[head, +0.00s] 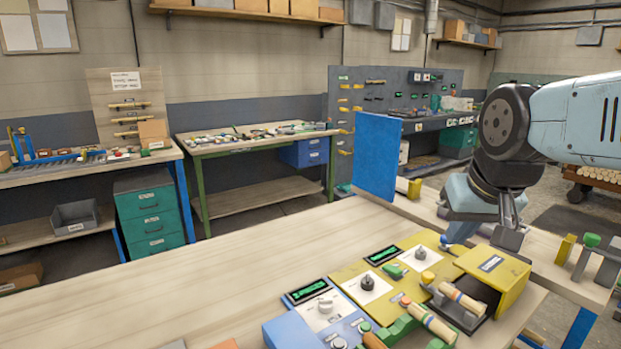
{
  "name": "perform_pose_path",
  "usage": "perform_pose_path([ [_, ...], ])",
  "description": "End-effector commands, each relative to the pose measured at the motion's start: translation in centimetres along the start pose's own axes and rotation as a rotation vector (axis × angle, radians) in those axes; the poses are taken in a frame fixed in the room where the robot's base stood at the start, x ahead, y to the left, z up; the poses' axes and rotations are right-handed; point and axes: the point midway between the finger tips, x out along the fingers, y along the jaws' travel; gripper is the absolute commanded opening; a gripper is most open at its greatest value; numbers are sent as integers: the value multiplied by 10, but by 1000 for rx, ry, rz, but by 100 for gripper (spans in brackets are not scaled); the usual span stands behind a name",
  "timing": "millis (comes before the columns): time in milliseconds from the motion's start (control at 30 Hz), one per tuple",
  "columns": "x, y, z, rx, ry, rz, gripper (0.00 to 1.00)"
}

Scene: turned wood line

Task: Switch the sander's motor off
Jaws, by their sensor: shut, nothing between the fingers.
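A yellow machine with a hood (497,272) and a dark opening stands at the front right of the bench; it may be the sander. I cannot tell which control is the motor switch, or whether the motor runs. My gripper (510,240) is shut and empty, pointing down above and behind the hood. Whether its tips touch anything is unclear.
A blue panel (289,325) with a white knob (325,305) stands to the left. A blue upright board (376,156) rises behind. The bench's left part (190,285) is clear.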

Motion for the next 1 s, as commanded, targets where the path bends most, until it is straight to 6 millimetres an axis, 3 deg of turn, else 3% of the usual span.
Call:
perform_pose_path([
  [167,-3,2,16,-50,27,5,1],
  [367,-2,1,11,-76,10,4,20],
  [733,15,-2,-47,-174,-139,-3,55],
  [1000,39,-6,-92,-253,-253,-5,55],
])
